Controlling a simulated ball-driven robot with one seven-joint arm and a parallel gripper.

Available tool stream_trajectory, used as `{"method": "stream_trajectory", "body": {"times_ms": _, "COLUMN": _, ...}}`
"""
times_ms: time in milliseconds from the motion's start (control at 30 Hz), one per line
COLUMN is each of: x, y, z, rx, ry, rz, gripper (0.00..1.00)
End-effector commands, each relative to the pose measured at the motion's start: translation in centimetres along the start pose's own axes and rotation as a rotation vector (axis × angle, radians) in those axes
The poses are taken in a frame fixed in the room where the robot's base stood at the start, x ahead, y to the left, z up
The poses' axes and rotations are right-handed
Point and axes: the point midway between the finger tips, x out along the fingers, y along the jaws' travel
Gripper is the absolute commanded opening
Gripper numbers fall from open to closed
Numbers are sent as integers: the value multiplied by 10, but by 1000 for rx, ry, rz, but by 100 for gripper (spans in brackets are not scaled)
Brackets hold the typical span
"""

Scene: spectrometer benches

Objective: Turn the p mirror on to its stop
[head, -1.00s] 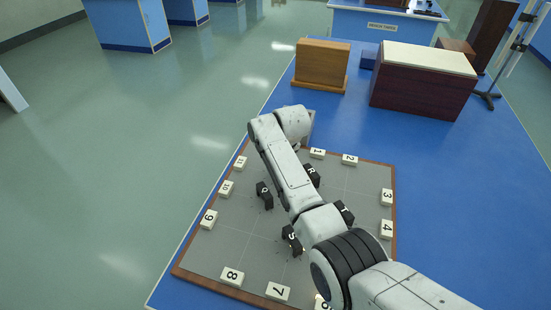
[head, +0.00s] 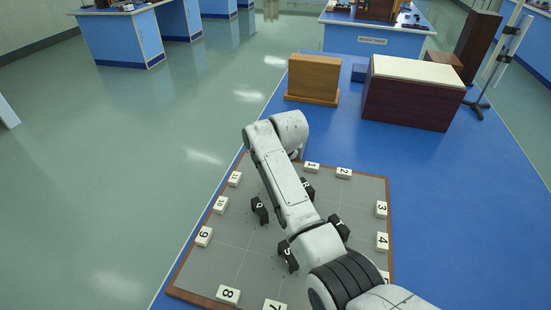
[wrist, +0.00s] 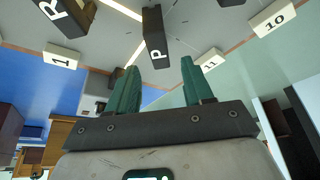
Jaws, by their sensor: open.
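The p mirror, a black upright block with a white letter P (wrist: 155,38), shows in the wrist view just beyond my fingertips. My gripper (wrist: 158,66) is open, with its two green fingers on either side of the line to the block. The block seems to stand beyond the tips, and I cannot tell whether any finger touches it. In the head view my arm hides the p mirror and my gripper. The grey board (head: 235,250) with a brown rim carries the blocks.
Other black blocks stand on the board: Q (head: 259,210), R (head: 307,188), S (head: 288,256) and T (head: 339,228). White number tiles, such as 11 (wrist: 208,59), 10 (wrist: 273,18) and 1 (wrist: 61,55), line the rim. A wooden box (head: 314,79) and a dark chest (head: 412,98) stand behind.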

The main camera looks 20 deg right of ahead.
Motion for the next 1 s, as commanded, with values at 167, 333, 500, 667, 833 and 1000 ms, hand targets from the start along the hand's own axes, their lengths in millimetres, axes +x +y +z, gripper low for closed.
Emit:
{"method": "stream_trajectory", "body": {"times_ms": 167, "x": -32, "y": 0, "z": -1, "rx": 0, "ry": 4, "rz": 0, "gripper": 51}}
{"method": "stream_trajectory", "body": {"times_ms": 333, "x": -56, "y": 0, "z": 0, "rx": 0, "ry": 3, "rz": 0, "gripper": 51}}
{"method": "stream_trajectory", "body": {"times_ms": 500, "x": -68, "y": 0, "z": 0, "rx": 0, "ry": 0, "rz": 0, "gripper": 51}}
{"method": "stream_trajectory", "body": {"times_ms": 667, "x": -70, "y": 0, "z": 0, "rx": 0, "ry": 1, "rz": 0, "gripper": 51}}
{"method": "stream_trajectory", "body": {"times_ms": 833, "x": -70, "y": 0, "z": 0, "rx": 0, "ry": 1, "rz": 0, "gripper": 51}}
{"method": "stream_trajectory", "body": {"times_ms": 1000, "x": -70, "y": 0, "z": 0, "rx": 0, "ry": 1, "rz": 0, "gripper": 51}}
